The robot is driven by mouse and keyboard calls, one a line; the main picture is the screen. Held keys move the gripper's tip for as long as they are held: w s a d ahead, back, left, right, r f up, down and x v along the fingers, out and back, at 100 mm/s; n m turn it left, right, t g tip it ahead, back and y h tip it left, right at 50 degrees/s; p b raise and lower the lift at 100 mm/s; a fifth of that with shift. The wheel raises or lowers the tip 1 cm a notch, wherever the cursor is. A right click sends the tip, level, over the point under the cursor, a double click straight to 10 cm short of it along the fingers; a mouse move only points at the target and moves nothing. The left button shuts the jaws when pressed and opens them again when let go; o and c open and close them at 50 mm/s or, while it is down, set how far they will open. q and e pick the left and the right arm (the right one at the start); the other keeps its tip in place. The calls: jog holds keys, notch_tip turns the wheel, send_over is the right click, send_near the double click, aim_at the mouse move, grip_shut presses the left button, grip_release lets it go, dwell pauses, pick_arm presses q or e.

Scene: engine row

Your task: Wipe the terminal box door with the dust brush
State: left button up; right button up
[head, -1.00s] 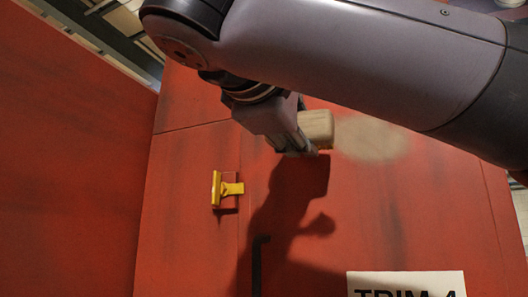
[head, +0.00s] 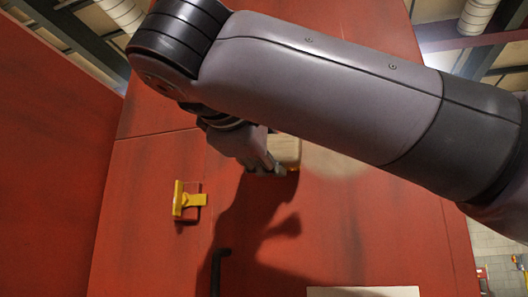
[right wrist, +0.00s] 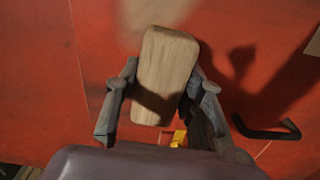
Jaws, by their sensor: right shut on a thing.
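The dust brush, a pale wooden block (head: 288,150), is in my right gripper (head: 268,168), in front of the red terminal box door (head: 340,225). In the right wrist view, the brush (right wrist: 165,75) sits between the two grey fingers, which are shut on it. A pale dust patch (head: 335,162) lies on the door just right of the brush and is partly hidden by my right arm. It also shows above the brush in the right wrist view (right wrist: 152,14). I cannot tell whether the bristles touch the door. My left gripper is not in view.
A yellow latch (head: 190,200) is on the door left of the brush. A black bent handle (head: 216,270) is below, and a pale label (head: 363,291) is at the bottom edge. A red panel (head: 55,150) stands at the left.

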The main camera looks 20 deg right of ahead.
jog(key=shift+w+d, duration=0.1)
jog(key=shift+w, duration=0.05)
jog(key=shift+w+d, duration=0.15)
jog(key=shift+w, duration=0.1)
jog(key=shift+w+d, duration=0.25)
jog(key=shift+w, duration=0.15)
